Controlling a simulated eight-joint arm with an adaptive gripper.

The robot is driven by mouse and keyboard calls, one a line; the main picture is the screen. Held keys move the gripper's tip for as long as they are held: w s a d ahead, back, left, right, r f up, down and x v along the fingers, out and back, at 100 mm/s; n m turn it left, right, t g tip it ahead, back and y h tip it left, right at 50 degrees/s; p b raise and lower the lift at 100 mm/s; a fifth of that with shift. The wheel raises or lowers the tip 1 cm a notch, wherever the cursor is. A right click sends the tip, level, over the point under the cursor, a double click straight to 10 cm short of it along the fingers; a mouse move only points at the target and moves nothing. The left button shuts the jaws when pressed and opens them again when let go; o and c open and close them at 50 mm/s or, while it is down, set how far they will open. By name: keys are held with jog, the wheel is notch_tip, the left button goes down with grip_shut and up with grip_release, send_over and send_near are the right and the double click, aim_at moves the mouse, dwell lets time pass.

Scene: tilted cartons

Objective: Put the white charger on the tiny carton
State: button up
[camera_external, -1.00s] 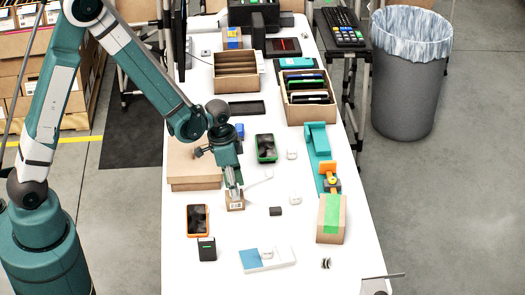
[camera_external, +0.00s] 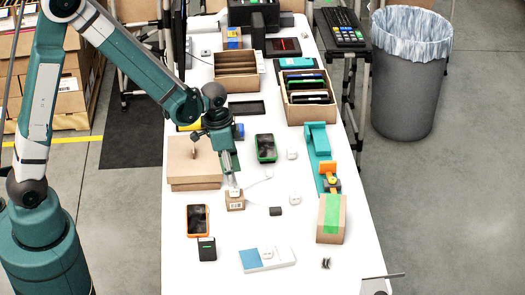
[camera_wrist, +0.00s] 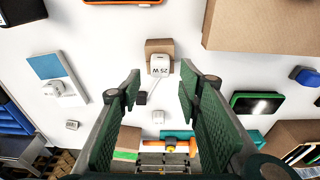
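The tiny carton (camera_external: 235,205) is a small brown box with a printed label, standing on the white table. The white charger (camera_wrist: 160,65), marked 25 W, rests on top of the tiny carton (camera_wrist: 157,45) in the wrist view. It also shows as a small white block (camera_external: 235,192) in the external view. My gripper (camera_wrist: 161,78) is open, with its two green fingers spread apart and nothing between them. In the external view, my gripper (camera_external: 231,184) is just above the charger and carton, which partly hides how much space lies between them.
A larger flat carton (camera_external: 193,170) lies left of my gripper. An orange-framed phone (camera_external: 197,219) and black device (camera_external: 207,249) lie in front. A green-framed phone (camera_external: 266,148), other white plugs (camera_external: 292,154) and a dark block (camera_external: 276,211) lie right. A green-taped carton (camera_external: 331,217) stands farther right.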

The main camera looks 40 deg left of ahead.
notch_tip(320, 180, up, 6)
jog(key=shift+s+a, duration=0.3)
dwell(0.4)
jog(key=shift+r, duration=0.1)
dwell(0.3)
jog(key=s+a+r+n+t, duration=0.1)
jog(key=s+a+r+n, duration=0.15)
jog(key=a+r, duration=0.4)
jog(key=s+a+r+n+t, duration=0.2)
jog(key=s+a+r, duration=0.2)
jog(key=a+r, duration=0.25)
jog(key=s+a+r+n+t+y, duration=0.1)
jog(key=s+a+r+n+t, duration=0.2)
jog(key=s+a, duration=0.9)
notch_tip(320, 180, up, 2)
jog(key=shift+s+a+r+n, duration=0.1)
jog(key=shift+s+a+n, duration=0.3)
jog(key=shift+a+n, duration=0.3)
